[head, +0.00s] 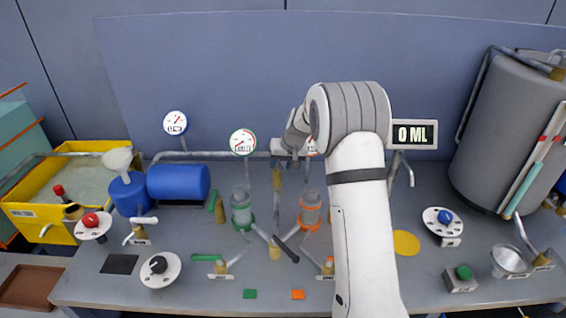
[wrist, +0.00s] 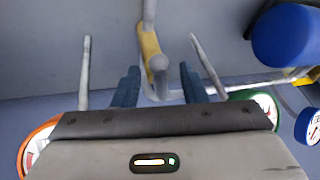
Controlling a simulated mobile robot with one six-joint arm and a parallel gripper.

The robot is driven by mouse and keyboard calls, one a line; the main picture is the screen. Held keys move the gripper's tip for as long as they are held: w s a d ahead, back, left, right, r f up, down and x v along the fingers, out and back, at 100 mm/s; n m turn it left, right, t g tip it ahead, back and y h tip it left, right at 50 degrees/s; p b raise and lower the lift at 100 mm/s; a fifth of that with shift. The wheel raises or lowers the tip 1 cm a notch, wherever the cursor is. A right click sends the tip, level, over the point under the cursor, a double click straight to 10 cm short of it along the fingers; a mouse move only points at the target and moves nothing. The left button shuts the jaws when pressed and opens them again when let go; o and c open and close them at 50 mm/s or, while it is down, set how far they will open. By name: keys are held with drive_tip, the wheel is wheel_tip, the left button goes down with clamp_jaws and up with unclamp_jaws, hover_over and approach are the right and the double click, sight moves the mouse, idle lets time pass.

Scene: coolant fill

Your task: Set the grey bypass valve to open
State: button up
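In the head view my gripper (head: 287,152) is just above and behind this valve, partly hidden by my arm. Another brass valve with a dark lever (head: 287,240) stands nearer the front.
Green (head: 241,212) and orange (head: 310,210) fittings stand in front. A display (head: 414,134) reads 0 ML. A blue cylinder (head: 178,182) lies left; a large grey tank (head: 508,130) stands right.

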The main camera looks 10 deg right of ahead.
drive_tip(key=shift+c, duration=0.2)
clamp_jaws()
drive_tip(key=shift+a+m+h+p, duration=0.6)
drive_tip(key=shift+a+m, duration=0.15)
drive_tip(key=shift+m, duration=0.65)
drive_tip(key=shift+o, duration=0.2)
unclamp_jaws()
